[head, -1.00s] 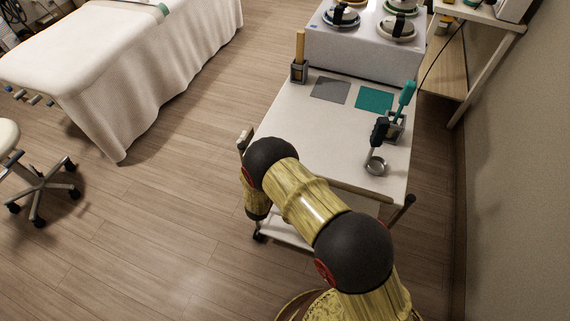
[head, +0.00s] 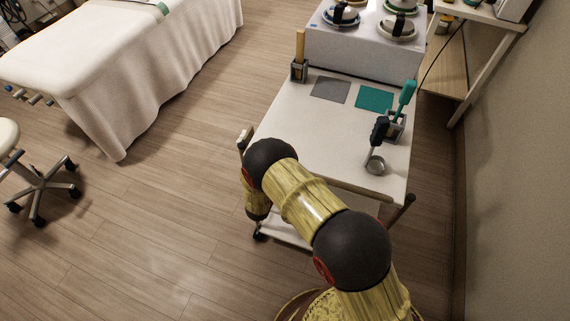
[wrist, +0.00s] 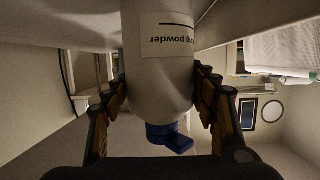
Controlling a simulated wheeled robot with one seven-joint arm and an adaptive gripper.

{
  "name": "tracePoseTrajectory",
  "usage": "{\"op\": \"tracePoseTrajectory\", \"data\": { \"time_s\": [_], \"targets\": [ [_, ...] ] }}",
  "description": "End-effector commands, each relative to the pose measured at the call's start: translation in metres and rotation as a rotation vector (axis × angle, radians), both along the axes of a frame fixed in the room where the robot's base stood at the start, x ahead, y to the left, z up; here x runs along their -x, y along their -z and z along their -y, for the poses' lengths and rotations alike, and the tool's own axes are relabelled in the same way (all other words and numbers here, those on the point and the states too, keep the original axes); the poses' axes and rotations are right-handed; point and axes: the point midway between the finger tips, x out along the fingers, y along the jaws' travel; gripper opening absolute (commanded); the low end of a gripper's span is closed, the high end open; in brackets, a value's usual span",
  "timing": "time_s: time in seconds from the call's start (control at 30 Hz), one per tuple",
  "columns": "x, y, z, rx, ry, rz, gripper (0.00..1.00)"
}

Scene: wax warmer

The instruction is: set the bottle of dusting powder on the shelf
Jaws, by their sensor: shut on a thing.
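In the wrist view the bottle of dusting powder (wrist: 158,98) is a pale bottle. It has a white label reading "ng powder" upside down and a blue cap (wrist: 165,134) at its lower end in the picture. My gripper (wrist: 159,80) is shut on the bottle, with one finger on each side of it. The bottle's far end runs out of the top of the frame, so I cannot tell whether it touches a surface. In the head view the gripper and bottle are hidden. A white lower shelf (head: 287,232) of the cart shows partly behind my arm.
The cart top (head: 300,133) holds a grey mat (head: 330,90), a teal mat (head: 374,98), holders with tools, a small metal pan (head: 375,166) and a wax warmer (head: 362,54). A draped bed (head: 130,75) and stool (head: 38,176) stand left. Floor between is clear.

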Motion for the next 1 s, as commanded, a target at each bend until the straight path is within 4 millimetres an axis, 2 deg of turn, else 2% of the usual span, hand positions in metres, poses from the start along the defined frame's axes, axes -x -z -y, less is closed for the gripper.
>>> {"op": "tracePoseTrajectory", "data": {
  "time_s": [0.37,0.4,0.73,1.0],
  "targets": [
    [-0.0005,0.0013,-0.0003,-0.001,0.000,0.001,0.16],
    [-0.0005,0.0013,-0.0003,-0.001,0.000,0.001,0.60],
    [-0.0002,0.0016,0.0000,0.000,0.000,0.000,0.78],
    [0.0004,0.0025,0.0003,0.001,0.000,-0.001,0.79]
  ]
}}
